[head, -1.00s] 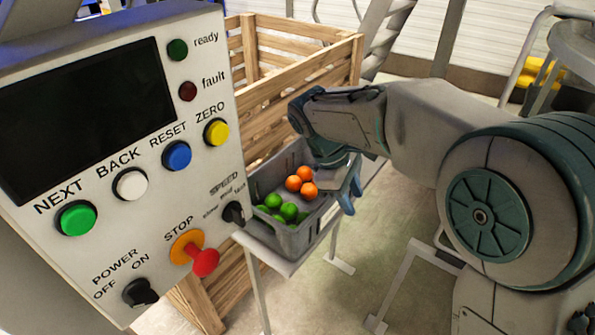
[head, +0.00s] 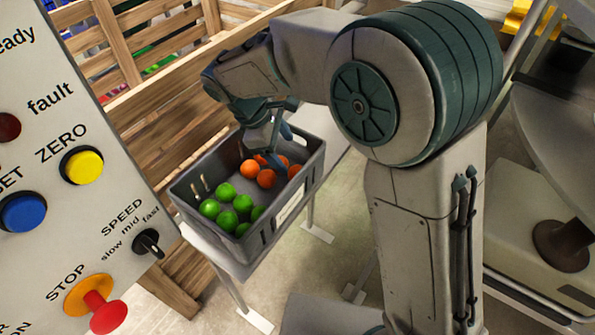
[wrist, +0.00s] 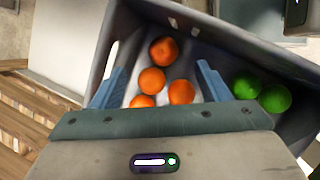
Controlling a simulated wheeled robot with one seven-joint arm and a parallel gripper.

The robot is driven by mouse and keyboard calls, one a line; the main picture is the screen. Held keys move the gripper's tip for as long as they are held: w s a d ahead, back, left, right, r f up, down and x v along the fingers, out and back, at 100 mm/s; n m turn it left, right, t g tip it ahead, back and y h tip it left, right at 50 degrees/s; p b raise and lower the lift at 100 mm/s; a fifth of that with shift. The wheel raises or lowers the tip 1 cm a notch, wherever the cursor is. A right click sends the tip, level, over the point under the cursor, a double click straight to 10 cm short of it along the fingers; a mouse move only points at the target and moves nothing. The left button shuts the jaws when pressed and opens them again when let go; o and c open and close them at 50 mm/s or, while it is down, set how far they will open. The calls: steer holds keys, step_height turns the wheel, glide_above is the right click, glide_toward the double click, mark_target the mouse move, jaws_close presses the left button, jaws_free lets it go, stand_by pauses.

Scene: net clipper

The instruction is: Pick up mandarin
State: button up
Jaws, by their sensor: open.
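Several orange mandarins (head: 266,178) lie at the back right of a grey crate (head: 262,238). They also show in the wrist view, where one mandarin (wrist: 152,80) lies between my fingers and another (wrist: 163,51) lies farther out. My gripper (head: 270,150) is over the mandarin side of the crate, pointing down, with its fingers apart. In the wrist view my two blue fingers (wrist: 160,82) stand on either side of the mandarins, and nothing is clasped. The lower mandarins are partly hidden by my gripper's body.
Several green limes (head: 232,206) share the crate, at its front left. The crate rests on a narrow stand (head: 208,255). A wooden crate (head: 150,120) stands behind it, and a control panel (head: 85,190) with buttons is at the left.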

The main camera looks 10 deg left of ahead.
mark_target(294, 170)
steer(key=x, duration=0.8)
steer(key=shift+s+a+f, duration=0.2)
steer(key=shift+f, duration=0.3)
steer(key=c, duration=1.1)
